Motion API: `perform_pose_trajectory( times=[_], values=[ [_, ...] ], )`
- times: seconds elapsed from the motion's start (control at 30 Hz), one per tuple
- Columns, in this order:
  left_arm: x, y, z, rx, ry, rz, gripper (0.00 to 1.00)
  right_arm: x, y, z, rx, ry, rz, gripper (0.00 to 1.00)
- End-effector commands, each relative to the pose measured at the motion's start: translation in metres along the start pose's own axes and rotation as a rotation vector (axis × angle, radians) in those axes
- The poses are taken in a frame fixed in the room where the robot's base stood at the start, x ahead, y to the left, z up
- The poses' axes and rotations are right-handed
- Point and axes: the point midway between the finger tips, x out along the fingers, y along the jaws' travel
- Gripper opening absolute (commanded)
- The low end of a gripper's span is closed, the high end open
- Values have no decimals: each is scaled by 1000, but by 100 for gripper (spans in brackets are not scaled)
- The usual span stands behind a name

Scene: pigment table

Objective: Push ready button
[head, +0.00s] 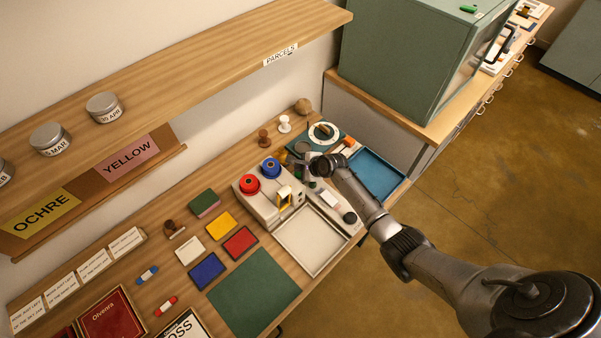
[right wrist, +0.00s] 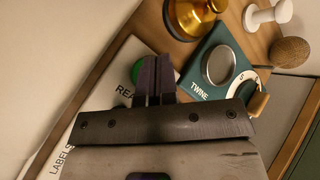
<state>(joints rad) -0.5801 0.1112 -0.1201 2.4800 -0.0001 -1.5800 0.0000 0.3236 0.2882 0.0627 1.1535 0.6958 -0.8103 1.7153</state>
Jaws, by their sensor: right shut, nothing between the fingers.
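The green button (right wrist: 137,71) shows in the right wrist view on a pale panel (right wrist: 125,60) printed "REA", the rest of the word hidden by my fingers. My right gripper (right wrist: 153,78) is shut and empty. Its fingertips overlap the right edge of the button in the picture; I cannot tell whether they touch it. In the head view my right gripper (head: 312,163) is over the far right part of the bench, just right of the blue spool (head: 270,167). My left gripper is not in view.
A teal twine stand (right wrist: 207,70), a gold-coloured object (right wrist: 190,15) and a white stamp (right wrist: 267,15) stand close beyond my fingers.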

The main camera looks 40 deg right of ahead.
Motion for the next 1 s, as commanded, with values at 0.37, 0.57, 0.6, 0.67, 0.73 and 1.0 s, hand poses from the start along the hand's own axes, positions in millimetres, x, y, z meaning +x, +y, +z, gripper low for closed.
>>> perform_pose_trajectory(
  times=[0.37, 0.57, 0.6, 0.67, 0.73, 1.0],
  values=[
    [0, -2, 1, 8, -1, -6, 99, 4, 3, -3, 1, 0, 1, 0],
    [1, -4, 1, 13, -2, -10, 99, 4, 3, -3, 1, 0, 1, 0],
    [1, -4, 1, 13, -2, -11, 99, 4, 3, -3, 1, 0, 1, 0],
    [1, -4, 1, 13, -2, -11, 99, 5, 4, -3, 1, 0, 1, 0],
    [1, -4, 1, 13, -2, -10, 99, 5, 4, -4, 1, 0, 1, 0],
    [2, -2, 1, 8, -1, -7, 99, 7, 5, -5, 1, -1, 1, 0]
  ],
)
